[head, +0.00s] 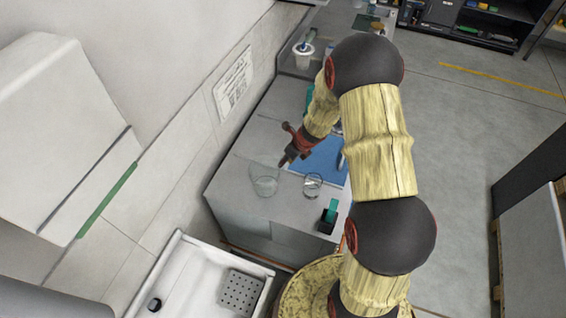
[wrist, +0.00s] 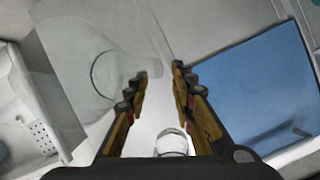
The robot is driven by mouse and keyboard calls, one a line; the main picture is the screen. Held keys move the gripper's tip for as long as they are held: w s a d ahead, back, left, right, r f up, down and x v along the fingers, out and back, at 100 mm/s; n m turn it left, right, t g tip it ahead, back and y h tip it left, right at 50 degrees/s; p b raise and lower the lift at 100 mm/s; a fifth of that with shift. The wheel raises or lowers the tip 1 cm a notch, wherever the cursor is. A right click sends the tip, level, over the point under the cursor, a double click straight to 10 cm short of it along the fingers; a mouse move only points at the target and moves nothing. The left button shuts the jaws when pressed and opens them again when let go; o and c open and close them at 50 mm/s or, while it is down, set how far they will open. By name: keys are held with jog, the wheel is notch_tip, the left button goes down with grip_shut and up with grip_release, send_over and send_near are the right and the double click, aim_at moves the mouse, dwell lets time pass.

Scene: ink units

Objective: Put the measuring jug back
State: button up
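A large clear glass vessel, which looks like the measuring jug (head: 265,180), stands upright at the left of the grey counter in the head view. In the wrist view the jug (wrist: 88,72) fills the upper left, its see-through outline faint. My gripper (head: 286,161) is above the counter, near the jug's upper right in the head view. In the wrist view my gripper (wrist: 160,72) has its two fingers apart with nothing held between them. The left finger is close to the jug's narrow right end; I cannot tell whether they touch.
A smaller clear glass (head: 312,186) stands right of the jug; it also shows low between the fingers (wrist: 172,143). A blue mat (head: 323,158) lies behind it. A black and green holder (head: 329,214) stands at the front edge. A white sink (head: 182,290) is at front left.

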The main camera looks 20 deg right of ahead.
jog(key=s+d+r+m+t+h+p, duration=0.1)
jog(key=d+r+m+t+h, duration=0.15)
jog(key=r+m, duration=1.1)
jog(key=s+d+r+m+t+h+p, duration=0.15)
jog(key=d+r+m+h, duration=0.35)
jog(key=r, duration=1.6)
jog(key=s+a+r+m, duration=0.4)
jog(key=s+r+m, duration=0.2)
jog(key=s+m, duration=0.45)
jog(key=s+a+m+g+y, duration=0.2)
jog(key=s+a+m+y, duration=0.3)
jog(key=s+a+m, duration=0.6)
jog(key=s+a+b, duration=0.1)
jog(key=s+a, duration=0.1)
jog(key=s, duration=0.2)
jog(key=shift+s+f, duration=0.2)
jog(key=shift+f, duration=0.1)
jog(key=shift+f, duration=0.15)
